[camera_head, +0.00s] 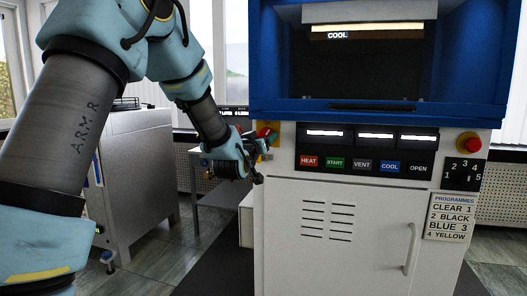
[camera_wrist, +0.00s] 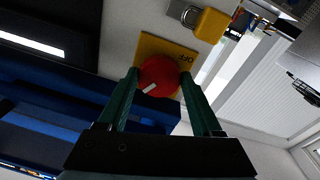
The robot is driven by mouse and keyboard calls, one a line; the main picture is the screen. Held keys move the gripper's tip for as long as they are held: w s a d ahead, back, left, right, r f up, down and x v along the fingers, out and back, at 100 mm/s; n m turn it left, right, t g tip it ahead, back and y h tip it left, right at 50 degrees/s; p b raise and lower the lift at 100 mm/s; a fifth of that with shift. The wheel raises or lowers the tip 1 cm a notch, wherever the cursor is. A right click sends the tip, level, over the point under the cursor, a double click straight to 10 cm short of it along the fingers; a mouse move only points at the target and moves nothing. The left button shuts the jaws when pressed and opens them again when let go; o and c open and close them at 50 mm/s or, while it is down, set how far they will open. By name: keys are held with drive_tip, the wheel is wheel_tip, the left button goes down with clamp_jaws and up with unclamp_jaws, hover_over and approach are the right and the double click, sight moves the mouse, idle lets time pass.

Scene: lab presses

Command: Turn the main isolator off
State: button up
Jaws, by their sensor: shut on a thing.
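The main isolator is a round red knob (camera_wrist: 158,79) with a short white mark, on a yellow plate (camera_wrist: 150,44) that carries an upside-down OFF label in the wrist view. In the camera_head view the red and yellow isolator (camera_head: 265,131) sits at the left edge of the press front, partly hidden by my gripper (camera_head: 259,148). In the wrist view the two green fingers of my gripper (camera_wrist: 159,75) are shut on the knob, one on each side. The white mark points slantwise, not straight at the label.
A yellow padlock (camera_wrist: 212,25) hangs close to the plate. The press (camera_head: 330,215) has a row of labelled buttons (camera_head: 362,165), a red stop button (camera_head: 469,142) and a numbered selector (camera_head: 463,174). Its display (camera_head: 367,31) reads COOL. A grey cabinet (camera_head: 140,180) stands at left.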

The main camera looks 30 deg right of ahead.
drive_tip(key=shift+f+n+t+y+b, duration=0.1)
drive_tip(key=shift+n+t+y+b, duration=0.2)
drive_tip(key=shift+n+b, duration=2.65)
drive_tip(key=shift+n+p, duration=0.3)
drive_tip(key=shift+n, duration=0.25)
drive_tip(key=o, duration=1.4)
drive_tip(key=shift+c, duration=0.2)
drive_tip(key=shift+s, duration=0.1)
drive_tip(key=r+b+v, duration=0.1)
drive_tip(key=v, duration=0.9)
drive_tip(key=shift+s+a+f, duration=0.2)
drive_tip(key=shift+s+f, duration=0.05)
drive_tip(key=shift+f, duration=0.25)
